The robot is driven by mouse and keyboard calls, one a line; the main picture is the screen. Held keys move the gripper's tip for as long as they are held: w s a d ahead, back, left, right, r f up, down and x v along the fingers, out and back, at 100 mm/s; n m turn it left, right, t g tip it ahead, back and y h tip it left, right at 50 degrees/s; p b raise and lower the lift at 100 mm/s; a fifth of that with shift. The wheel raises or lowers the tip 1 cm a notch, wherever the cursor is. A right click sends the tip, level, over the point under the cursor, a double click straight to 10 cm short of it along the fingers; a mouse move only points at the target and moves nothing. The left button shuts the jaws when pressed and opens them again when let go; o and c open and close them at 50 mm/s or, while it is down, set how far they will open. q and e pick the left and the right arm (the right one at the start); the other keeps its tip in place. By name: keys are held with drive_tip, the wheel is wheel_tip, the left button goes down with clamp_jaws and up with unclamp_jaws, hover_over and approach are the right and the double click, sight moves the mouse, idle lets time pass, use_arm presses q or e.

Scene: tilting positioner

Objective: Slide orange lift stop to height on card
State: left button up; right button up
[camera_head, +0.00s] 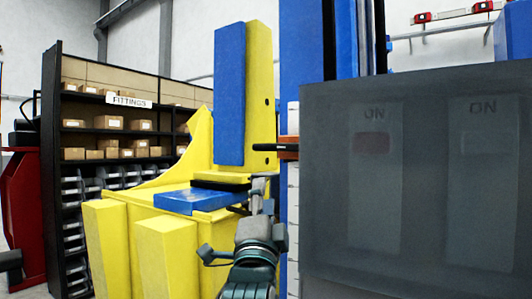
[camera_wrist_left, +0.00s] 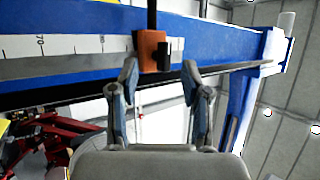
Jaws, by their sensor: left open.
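The orange lift stop (camera_head: 288,140) sits on the white scale strip of the blue column (camera_head: 307,60) in the head view, with a dark part beside it. In the left wrist view the orange stop (camera_wrist_left: 152,50) lies against the scale (camera_wrist_left: 60,45), where "70" is readable to its left. My left gripper (camera_head: 262,190) is just below and left of the stop in the head view. In the wrist view the left gripper (camera_wrist_left: 160,78) is open, its fingers apart with the stop ahead between their tips; contact cannot be told. No height card is recognisable. My right gripper is out of view.
A grey see-through panel (camera_head: 420,240) with two switches marked "ON" fills the right side, close to the column. The yellow positioner (camera_head: 165,245) with blue plates (camera_head: 229,95) stands left of the column. Shelving labelled "FITTINGS" (camera_head: 130,101) stands behind.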

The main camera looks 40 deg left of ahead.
use_arm(q)
drive_tip(key=v, duration=1.2)
drive_tip(key=shift+w+f, duration=0.1)
